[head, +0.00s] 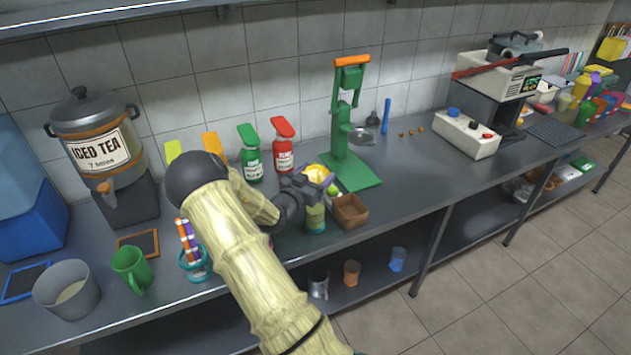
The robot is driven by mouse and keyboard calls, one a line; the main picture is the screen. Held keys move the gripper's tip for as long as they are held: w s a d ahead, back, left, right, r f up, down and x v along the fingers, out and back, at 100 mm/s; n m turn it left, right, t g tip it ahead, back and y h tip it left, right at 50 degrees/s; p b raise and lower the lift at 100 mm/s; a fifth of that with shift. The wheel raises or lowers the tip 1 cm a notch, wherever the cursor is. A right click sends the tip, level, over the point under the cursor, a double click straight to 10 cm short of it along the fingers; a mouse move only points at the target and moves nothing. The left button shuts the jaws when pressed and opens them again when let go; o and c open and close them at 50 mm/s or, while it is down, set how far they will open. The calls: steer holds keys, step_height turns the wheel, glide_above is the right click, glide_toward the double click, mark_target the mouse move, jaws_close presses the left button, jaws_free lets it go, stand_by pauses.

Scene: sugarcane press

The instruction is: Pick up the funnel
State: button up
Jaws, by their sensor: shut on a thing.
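My gripper (303,189) is over the counter, left of the green press, and is shut on a yellow thing (316,173) that looks like the funnel. Only its upper part shows; the gripper's dark fingers cover the rest. A green-yellow can or jar (316,218) stands just below the gripper; I cannot tell if the held thing touches it.
A brown open box (349,211) and a green press (348,140) stand close on the right. Red (283,149) and green (250,155) bottles stand behind. An iced tea dispenser (97,150) is at left.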

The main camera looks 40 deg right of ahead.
step_height(320, 180, up, 8)
steer(key=b, duration=0.1)
steer(key=shift+r, duration=0.1)
stand_by(0.7)
